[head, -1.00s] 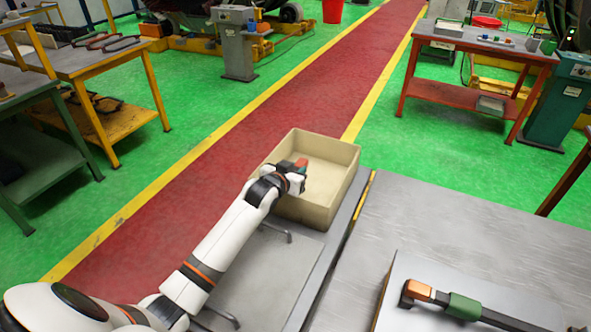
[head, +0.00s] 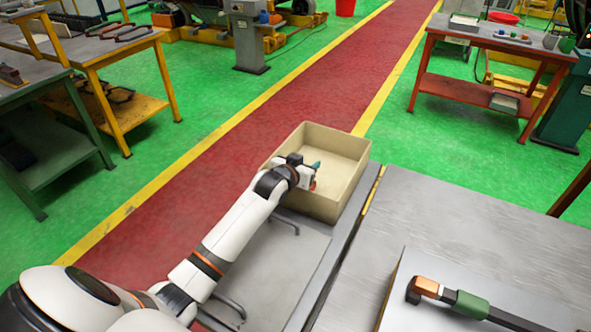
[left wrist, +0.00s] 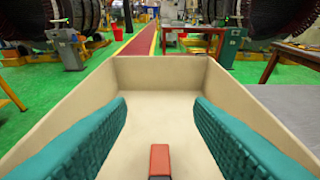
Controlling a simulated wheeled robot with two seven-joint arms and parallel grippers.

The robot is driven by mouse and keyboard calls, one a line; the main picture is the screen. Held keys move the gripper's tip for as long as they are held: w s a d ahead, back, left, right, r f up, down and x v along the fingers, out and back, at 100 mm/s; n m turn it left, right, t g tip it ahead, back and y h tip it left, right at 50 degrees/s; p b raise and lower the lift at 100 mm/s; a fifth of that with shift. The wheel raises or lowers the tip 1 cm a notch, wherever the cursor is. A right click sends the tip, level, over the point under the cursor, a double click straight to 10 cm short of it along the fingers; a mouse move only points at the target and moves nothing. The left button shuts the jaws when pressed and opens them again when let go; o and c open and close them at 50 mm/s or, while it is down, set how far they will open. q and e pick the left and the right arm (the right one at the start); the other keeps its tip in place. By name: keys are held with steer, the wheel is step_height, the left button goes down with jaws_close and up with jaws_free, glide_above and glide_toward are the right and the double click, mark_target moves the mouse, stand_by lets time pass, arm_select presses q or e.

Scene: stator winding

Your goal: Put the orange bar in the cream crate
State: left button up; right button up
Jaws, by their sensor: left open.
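The cream crate (head: 340,143) stands at the edge of the grey bench, open side up. My left gripper (head: 314,174) reaches over its near left side. In the left wrist view its two green fingers are spread wide above the inside of the crate (left wrist: 165,72). The orange bar (left wrist: 160,160) shows low between them, apart from both fingers, with a dark part at its near end. I cannot tell whether it rests on the crate floor. In the head view only a small orange bit shows by the fingers.
The grey bench top (head: 450,215) beside the crate is clear. A red table (head: 470,95) stands farther back.

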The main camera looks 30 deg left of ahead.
arm_select(q)
steer(key=b+v, duration=0.1)
steer(key=v, duration=1.1)
steer(key=shift+r+b, duration=0.15)
steer(key=shift+b, duration=0.2)
